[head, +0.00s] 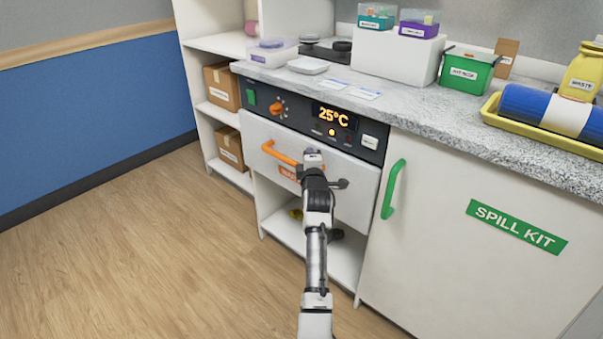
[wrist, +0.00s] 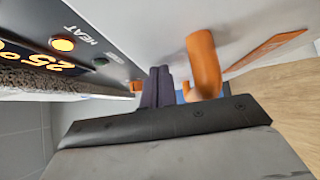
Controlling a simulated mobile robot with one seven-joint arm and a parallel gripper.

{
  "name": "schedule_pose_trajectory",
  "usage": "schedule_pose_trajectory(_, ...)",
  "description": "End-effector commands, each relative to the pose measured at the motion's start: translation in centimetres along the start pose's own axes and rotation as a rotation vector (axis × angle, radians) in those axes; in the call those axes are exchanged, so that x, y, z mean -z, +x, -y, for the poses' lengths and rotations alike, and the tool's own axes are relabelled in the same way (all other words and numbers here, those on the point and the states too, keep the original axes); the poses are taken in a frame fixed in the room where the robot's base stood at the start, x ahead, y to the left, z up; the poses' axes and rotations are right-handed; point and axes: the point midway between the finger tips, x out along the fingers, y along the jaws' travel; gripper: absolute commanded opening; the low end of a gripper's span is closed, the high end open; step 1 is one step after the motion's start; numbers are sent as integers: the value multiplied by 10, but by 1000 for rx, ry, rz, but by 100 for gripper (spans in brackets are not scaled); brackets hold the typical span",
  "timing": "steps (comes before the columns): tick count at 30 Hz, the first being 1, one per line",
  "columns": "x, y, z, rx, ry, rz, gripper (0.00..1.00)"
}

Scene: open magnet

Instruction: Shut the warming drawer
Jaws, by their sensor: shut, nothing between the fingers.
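The warming drawer (head: 352,185) has a white front under the dark control panel, with an orange bar handle (head: 280,153) and an orange label. Its front looks near flush with the cabinet; I cannot tell whether a small gap remains. My gripper (head: 312,155) is in front of the drawer, at the right end of the handle, and hides part of the handle and label. In the wrist view, my gripper's dark fingers (wrist: 158,85) are together and empty, pointing along the drawer front beside the orange handle (wrist: 203,65). I cannot tell whether they touch the front.
The control panel (head: 315,118) reads 25°C above the drawer. An open shelf (head: 285,225) holding small items lies below. A cabinet door with a green handle (head: 393,188) stands to the right. The speckled countertop (head: 425,100) carries boxes and a yellow tray. Wood floor (head: 130,250) is clear at left.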

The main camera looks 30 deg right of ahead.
Motion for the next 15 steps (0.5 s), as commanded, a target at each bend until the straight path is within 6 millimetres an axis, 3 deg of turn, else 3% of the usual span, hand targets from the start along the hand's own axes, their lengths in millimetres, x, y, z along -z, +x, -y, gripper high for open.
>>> schedule_pose_trajectory(15, -11, 8, -2, -2, 0, 5, 0)
